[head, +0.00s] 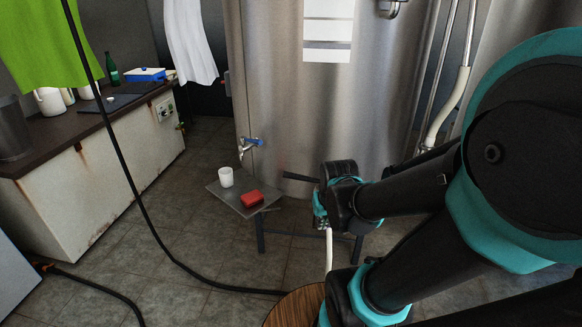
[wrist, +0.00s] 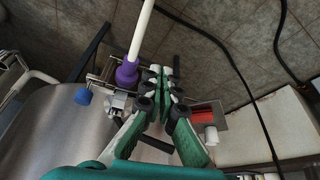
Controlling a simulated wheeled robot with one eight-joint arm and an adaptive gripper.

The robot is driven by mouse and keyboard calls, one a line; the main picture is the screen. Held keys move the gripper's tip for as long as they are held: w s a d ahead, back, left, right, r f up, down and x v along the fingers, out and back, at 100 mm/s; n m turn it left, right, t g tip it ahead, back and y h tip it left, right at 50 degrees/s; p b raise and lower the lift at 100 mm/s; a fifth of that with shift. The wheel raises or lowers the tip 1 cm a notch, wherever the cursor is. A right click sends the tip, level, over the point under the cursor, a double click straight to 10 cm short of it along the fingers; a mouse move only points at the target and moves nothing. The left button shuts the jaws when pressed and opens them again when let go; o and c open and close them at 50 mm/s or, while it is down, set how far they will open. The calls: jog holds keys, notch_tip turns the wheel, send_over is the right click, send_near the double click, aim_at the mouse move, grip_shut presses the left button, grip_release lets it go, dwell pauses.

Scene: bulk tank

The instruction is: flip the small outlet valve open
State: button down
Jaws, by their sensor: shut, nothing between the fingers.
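The small outlet valve (head: 250,145) is on the lower front of the steel tank (head: 290,100). In the head view it has a blue lever on top and a metal spout pointing down. My gripper (wrist: 164,72) is shut and empty in the wrist view. In the head view my gripper (head: 320,208) is right of the valve, apart from it and lower, with its fingertips hard to make out.
A small metal stand (head: 228,197) below the valve holds a white cup (head: 226,177) and a red block (head: 252,198). A white hose (wrist: 142,30) with a purple fitting (wrist: 127,75) lies beside my fingers. A black hose (head: 120,150) crosses the left side. The counter (head: 100,150) stands left.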

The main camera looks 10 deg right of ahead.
jog(key=w+a+r+m, duration=0.1)
jog(key=w+r, duration=0.3)
jog(key=w, duration=0.3)
jog(key=w+a+r, duration=0.1)
jog(key=w+r, duration=0.2)
jog(key=w, duration=0.4)
notch_tip(320, 180, up, 6)
jog(key=m, duration=0.1)
send_over(302, 178)
jog(key=w+a, duration=0.4)
jog(key=shift+w+d+f+h, duration=0.1)
jog(key=shift+d+h, duration=0.15)
jog(key=shift+h, duration=0.15)
jog(key=x, duration=0.9)
jog(key=shift+d+f, duration=0.1)
jog(key=shift+f, duration=0.3)
jog(key=shift+s+a+f, duration=0.15)
jog(key=shift+s, duration=0.5)
jog(key=shift+s+a+f, duration=0.15)
jog(key=shift+s+f, duration=0.05)
jog(key=shift+s, duration=0.4)
jog(key=shift+s+a+f, duration=0.15)
jog(key=shift+s, duration=0.5)
